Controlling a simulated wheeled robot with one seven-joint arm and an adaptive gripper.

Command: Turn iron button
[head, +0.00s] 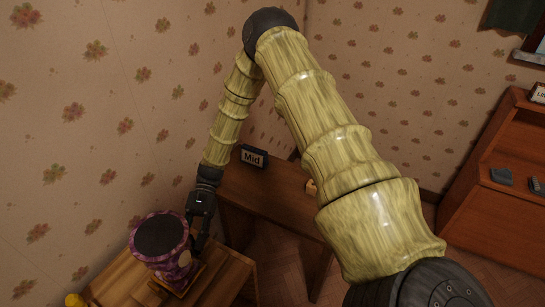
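My gripper (198,240) points down at the right side of a purple patterned, roughly cylindrical object with a dark round top (160,235). The fingers are small and dark and partly hidden by that object, so I cannot tell whether they are open or touching it. The purple object stands on a yellowish base on a small wooden table (228,278). I cannot make out a clear iron or a button in this view.
A brown desk (262,190) with a small black "Mid" sign (253,156) stands behind. A reddish wooden shelf unit (480,205) holding grey items is at the right. A yellow thing (75,299) shows at the lower left. The patterned wall is close behind the table.

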